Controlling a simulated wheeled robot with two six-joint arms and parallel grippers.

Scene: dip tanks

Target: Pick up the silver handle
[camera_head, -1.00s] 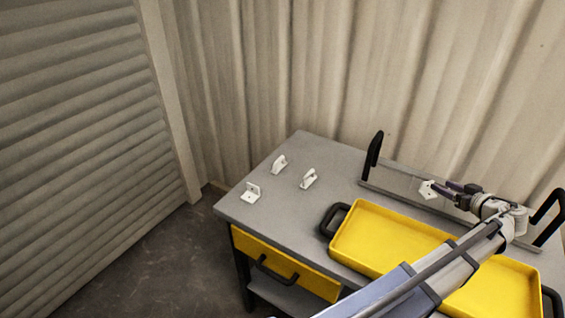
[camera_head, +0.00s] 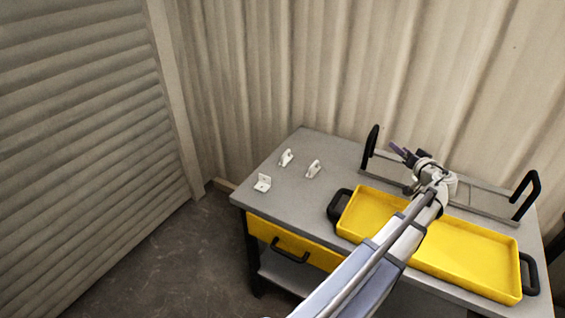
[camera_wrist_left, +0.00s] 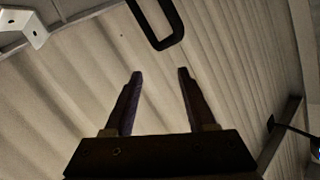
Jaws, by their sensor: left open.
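I cannot surely pick out a silver handle. The likeliest thing is a long grey metal frame (camera_head: 487,210) at the back of the table, with black upright grips at its left (camera_head: 371,143) and right (camera_head: 527,185). My left gripper (camera_head: 402,152) is above the frame near its left grip, open and empty. In the left wrist view the two fingers (camera_wrist_left: 160,74) are spread with nothing between them. A black loop (camera_wrist_left: 158,25) shows beyond them, and a white bracket (camera_wrist_left: 24,24) is at the top left. My right gripper is not in view.
A yellow tray (camera_head: 463,262) with black handles lies at the table's front, partly behind my left arm. Several small white brackets (camera_head: 262,183) stand on the left of the grey table (camera_head: 310,205). A corrugated wall (camera_head: 330,70) rises behind it.

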